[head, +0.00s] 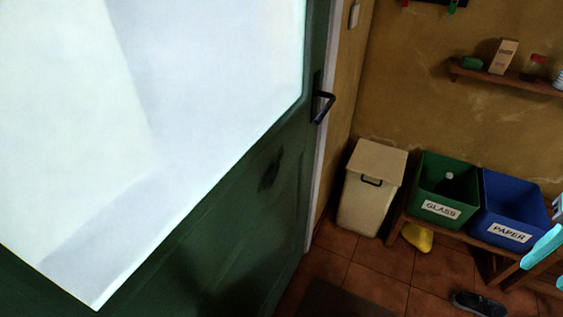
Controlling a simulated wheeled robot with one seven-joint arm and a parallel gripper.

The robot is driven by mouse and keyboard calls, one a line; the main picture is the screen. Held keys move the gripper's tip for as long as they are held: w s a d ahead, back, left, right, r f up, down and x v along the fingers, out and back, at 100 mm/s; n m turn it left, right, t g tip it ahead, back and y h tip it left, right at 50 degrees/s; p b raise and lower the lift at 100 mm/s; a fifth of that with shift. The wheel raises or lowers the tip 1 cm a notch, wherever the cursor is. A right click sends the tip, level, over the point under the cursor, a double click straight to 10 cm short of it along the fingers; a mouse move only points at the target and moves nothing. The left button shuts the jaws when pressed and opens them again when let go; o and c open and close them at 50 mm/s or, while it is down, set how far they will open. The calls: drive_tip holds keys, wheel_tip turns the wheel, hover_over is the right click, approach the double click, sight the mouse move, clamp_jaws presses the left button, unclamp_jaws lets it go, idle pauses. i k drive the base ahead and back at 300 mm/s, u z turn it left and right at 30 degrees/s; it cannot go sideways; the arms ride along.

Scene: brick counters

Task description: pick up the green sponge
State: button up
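A small dark green block (472,63) lies at the left end of the wall shelf at the upper right of the head view. It may be the green sponge, but it is too small and dark to be sure. It sits just left of an upright carton (503,56). I cannot make out my gripper in this view, so its place relative to the block does not show.
A green door (230,220) with a bright pane fills the left. A beige bin (371,190), a green GLASS crate (440,209) and a blue PAPER crate (508,237) line the wall. Light-blue shapes (542,247) show at the right edge. A shoe (479,304) lies on the tiles.

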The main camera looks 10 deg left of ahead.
sight(476, 63)
drive_tip(key=z, duration=0.4)
drive_tip(key=i, duration=2.2)
drive_tip(key=u, duration=0.2)
